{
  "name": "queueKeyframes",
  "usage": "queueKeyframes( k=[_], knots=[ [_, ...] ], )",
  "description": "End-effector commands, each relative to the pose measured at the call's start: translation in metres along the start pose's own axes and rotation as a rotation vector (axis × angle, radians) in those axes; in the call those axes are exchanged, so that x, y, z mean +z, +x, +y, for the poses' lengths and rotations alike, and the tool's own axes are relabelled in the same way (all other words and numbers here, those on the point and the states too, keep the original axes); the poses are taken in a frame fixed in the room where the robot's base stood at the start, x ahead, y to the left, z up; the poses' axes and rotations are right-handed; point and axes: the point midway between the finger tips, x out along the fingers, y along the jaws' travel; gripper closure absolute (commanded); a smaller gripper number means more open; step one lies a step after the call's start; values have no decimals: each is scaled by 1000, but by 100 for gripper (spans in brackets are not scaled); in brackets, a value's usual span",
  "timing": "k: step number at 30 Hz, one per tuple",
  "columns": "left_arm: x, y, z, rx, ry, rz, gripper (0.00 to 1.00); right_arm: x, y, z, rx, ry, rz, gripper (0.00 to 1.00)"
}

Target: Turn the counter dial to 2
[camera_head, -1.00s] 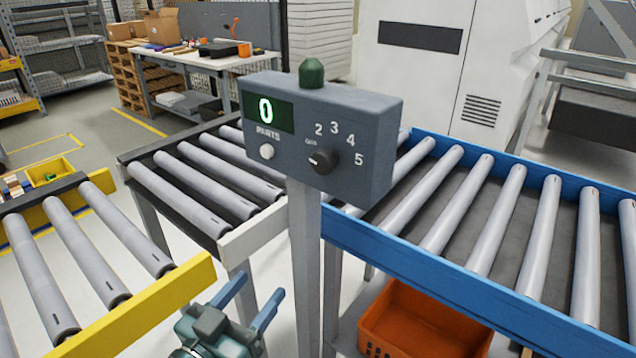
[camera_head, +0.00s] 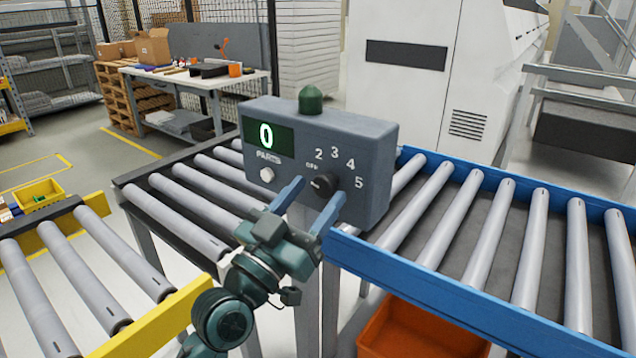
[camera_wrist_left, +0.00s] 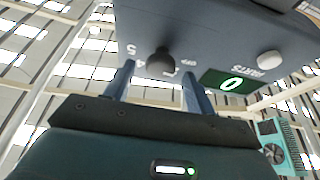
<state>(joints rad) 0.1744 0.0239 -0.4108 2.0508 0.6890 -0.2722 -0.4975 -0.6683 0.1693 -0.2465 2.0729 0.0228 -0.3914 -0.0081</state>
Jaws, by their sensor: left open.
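The grey counter box (camera_head: 365,130) stands on a post, with a green display (camera_head: 268,136) reading 0. The black dial (camera_head: 323,185) is on its front face, with OFF, 2, 3, 4 and 5 marked around it. Its pointer is toward the left, near OFF. My left gripper (camera_head: 312,190) is open, its two blue fingers just below and to either side of the dial, not closed on it. In the left wrist view the dial (camera_wrist_left: 161,62) shows beyond and between the finger tips. My right gripper is not in view.
A white button (camera_head: 267,174) sits left of the dial and a green dome (camera_head: 311,99) tops the box. Roller conveyors with a blue rail (camera_head: 480,300) and a yellow rail (camera_head: 150,320) flank the post. An orange crate (camera_head: 415,330) is below.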

Motion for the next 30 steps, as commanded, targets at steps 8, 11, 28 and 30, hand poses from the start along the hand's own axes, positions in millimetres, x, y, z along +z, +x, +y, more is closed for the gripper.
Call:
queueKeyframes(
  k=[8,11,28,30],
  knots=[
    [0,17,0,0,-1,-1,45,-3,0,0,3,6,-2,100],
    [1,18,0,0,-1,-2,45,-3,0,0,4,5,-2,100],
    [1,17,0,0,0,-1,81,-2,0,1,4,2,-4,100],
    [1,17,0,0,0,-1,87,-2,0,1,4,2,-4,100]
  ],
)
